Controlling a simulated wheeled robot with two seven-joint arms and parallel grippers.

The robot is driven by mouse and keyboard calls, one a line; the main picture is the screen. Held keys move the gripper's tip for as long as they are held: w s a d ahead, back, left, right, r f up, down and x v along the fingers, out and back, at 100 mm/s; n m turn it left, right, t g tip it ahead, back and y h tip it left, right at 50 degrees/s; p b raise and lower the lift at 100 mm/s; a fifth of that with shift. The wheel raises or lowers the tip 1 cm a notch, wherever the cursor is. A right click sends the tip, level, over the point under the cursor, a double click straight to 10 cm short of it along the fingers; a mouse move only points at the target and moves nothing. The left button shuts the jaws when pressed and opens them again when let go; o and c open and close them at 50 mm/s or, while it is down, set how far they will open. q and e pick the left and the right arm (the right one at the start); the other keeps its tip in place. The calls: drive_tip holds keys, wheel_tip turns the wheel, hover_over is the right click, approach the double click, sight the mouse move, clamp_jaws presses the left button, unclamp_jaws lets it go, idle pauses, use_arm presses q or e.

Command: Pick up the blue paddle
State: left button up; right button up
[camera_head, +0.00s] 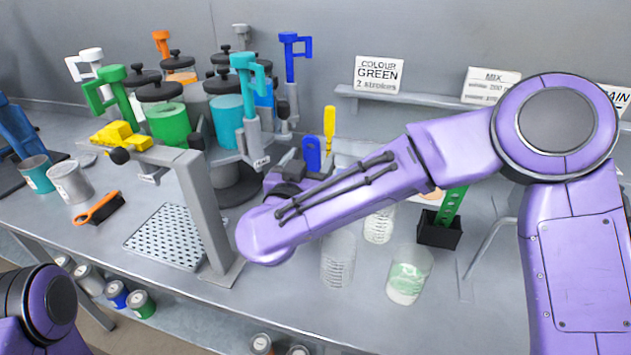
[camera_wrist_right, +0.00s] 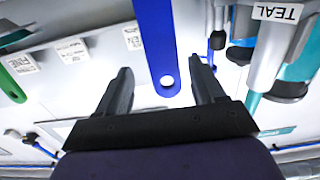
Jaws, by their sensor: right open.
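The blue paddle (camera_head: 311,152) shows as a short upright blue piece just beyond my right gripper in the head view. In the right wrist view the blue paddle (camera_wrist_right: 156,45) is a long flat strip with a round hole near its end. My right gripper (camera_wrist_right: 161,68) is open, with one dark finger on each side of the strip's holed end and gaps visible between. In the head view my right gripper (camera_head: 304,168) is partly hidden by my purple forearm, which also hides the paddle's lower part. My left arm shows at the lower left; its gripper is out of frame.
A yellow paddle (camera_head: 329,124) stands just behind the blue one. A green paddle (camera_head: 450,205) stands in a black holder. Clear beakers (camera_head: 409,274) stand near my forearm. A paint dispenser carousel (camera_head: 228,118) and a grey post (camera_head: 203,215) are to the left.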

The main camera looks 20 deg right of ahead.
sight(311, 156)
drive_tip(key=p+x, duration=0.1)
drive_tip(key=x, duration=0.4)
drive_tip(key=shift+w+a+f+p, duration=0.15)
drive_tip(key=shift+w+a+p, duration=0.15)
drive_tip(key=shift+p, duration=0.1)
drive_tip(key=shift+d, duration=0.25)
drive_tip(key=shift+s, duration=0.2)
drive_tip(key=shift+w+a, duration=0.1)
drive_tip(key=c, duration=1.1)
drive_tip(key=shift+o, duration=0.2)
